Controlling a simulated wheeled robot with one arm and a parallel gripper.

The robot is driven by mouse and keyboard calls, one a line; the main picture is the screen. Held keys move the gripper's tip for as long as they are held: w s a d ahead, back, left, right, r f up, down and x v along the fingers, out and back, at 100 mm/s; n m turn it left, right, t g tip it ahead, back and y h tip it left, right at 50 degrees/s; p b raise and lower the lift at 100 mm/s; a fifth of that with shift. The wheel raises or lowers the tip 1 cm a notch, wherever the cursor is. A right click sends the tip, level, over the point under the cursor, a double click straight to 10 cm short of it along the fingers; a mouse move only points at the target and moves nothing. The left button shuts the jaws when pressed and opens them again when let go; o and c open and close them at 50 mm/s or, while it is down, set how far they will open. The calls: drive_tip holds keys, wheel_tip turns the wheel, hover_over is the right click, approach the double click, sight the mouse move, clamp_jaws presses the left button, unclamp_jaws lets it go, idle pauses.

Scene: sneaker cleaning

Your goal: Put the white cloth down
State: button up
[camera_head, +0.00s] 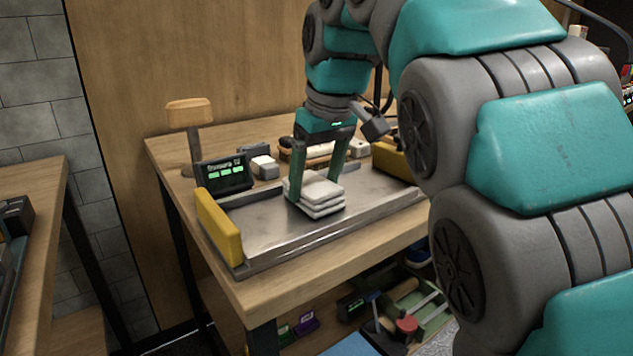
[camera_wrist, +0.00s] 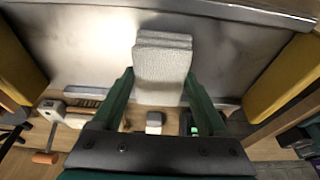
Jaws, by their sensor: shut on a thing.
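The white cloth (camera_head: 322,194) is folded into a thick layered pad. It is low over the middle of the metal tray (camera_head: 270,234) on the wooden workbench; I cannot tell for sure whether its underside touches the tray. My gripper (camera_head: 314,184) points down with its two green fingers on opposite sides of the cloth, shut on it. In the wrist view the cloth (camera_wrist: 162,62) sits between the fingertips of my gripper (camera_wrist: 160,82), its layered edge facing the tray's far side. Part of the cloth's side is hidden by a finger.
Yellow blocks stand at the tray's left end (camera_head: 219,228) and right end (camera_head: 390,160). Behind the tray are a small display (camera_head: 223,173), a white block (camera_head: 264,167) and brushes. An orange-topped stand (camera_head: 189,113) is at the back left. The tray's left and front areas are bare.

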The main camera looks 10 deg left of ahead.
drive_tip(key=shift+f, duration=0.15)
drive_tip(key=o, duration=1.4)
